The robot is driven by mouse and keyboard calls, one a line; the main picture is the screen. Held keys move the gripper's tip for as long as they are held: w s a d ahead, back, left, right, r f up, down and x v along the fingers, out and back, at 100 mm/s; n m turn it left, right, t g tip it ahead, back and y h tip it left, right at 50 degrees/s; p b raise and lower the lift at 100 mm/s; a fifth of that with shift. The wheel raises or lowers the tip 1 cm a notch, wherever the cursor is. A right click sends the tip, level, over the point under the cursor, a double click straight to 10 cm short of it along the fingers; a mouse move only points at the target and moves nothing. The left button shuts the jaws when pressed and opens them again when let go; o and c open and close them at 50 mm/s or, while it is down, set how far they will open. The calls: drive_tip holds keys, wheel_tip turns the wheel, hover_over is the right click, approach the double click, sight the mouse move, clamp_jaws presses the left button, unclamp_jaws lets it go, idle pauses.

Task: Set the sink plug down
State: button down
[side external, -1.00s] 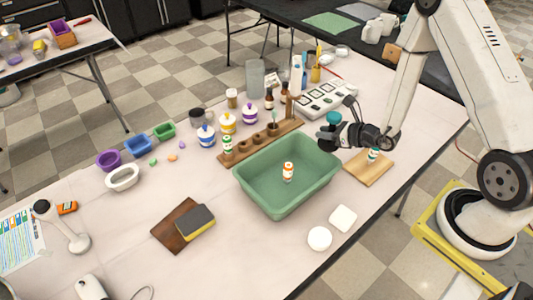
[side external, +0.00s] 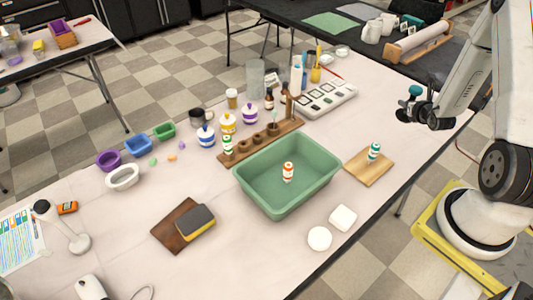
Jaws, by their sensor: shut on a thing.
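My gripper (side external: 405,111) is in the air at the right, above the table's right edge, past the small wooden board (side external: 369,167). Its dark fingers are closed. A teal round piece shows at its upper side; I cannot make out whether it is the sink plug or part of the gripper. The sink plug is too small or hidden to make out clearly between the fingers. The green basin (side external: 300,159) stands on the table to the left of the gripper, with an orange-labelled bottle (side external: 288,171) upright in it.
A teal-capped bottle (side external: 374,152) stands on the small board. A round white piece (side external: 319,238) and a square white piece (side external: 343,218) lie before the basin. A wooden rack (side external: 258,140) and a paint box (side external: 325,97) stand behind it.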

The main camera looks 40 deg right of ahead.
drive_tip(key=shift+s+d, duration=0.15)
drive_tip(key=shift+d, duration=0.1)
drive_tip(key=shift+s+d+f+x, duration=0.1)
drive_tip(key=shift+s+f+x, duration=0.35)
drive_tip(key=shift+x, duration=2.25)
drive_tip(key=shift+s+d+f+x, duration=0.15)
drive_tip(key=shift+f+x, duration=0.55)
drive_tip(key=shift+x, duration=1.95)
drive_tip(key=shift+s+a+f+x, duration=0.1)
drive_tip(key=shift+s+f+x, duration=0.4)
drive_tip(key=shift+x, duration=2.2)
drive_tip(key=shift+w+d, duration=0.1)
drive_tip(key=shift+f, duration=0.2)
drive_tip(key=shift+w+d+f, duration=0.15)
drive_tip(key=shift+f, duration=1.45)
drive_tip(key=shift+f, duration=0.15)
